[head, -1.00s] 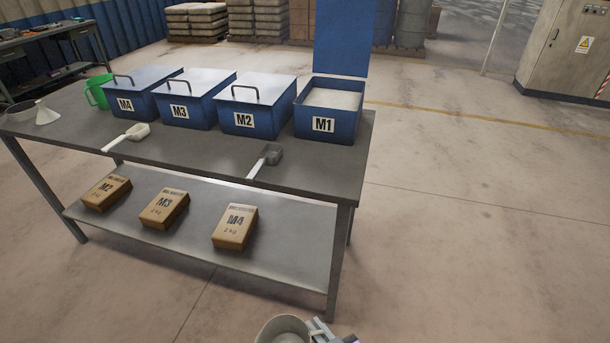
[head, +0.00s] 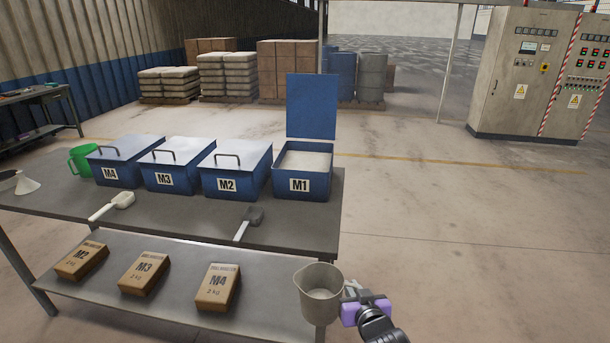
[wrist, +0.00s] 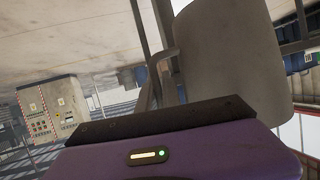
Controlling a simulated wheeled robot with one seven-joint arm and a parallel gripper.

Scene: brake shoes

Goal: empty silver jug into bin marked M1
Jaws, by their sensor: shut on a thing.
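The silver jug (head: 319,298) is upright in the head view, in front of the table's right end; pale content shows inside its mouth. My gripper (head: 350,294) is shut on the jug at its right side, where the handle is. In the wrist view the jug (wrist: 226,50) fills the upper right, with its handle beside my gripper. The bin marked M1 (head: 301,186) stands on the table at the right end of the row. Its blue lid (head: 312,106) is raised, and pale material fills it near the rim.
Closed bins M2 (head: 228,185), M3 (head: 166,180) and M4 (head: 110,174) stand left of M1. Brown packs (head: 218,288) rest on the lower shelf. The floor right of the table is clear.

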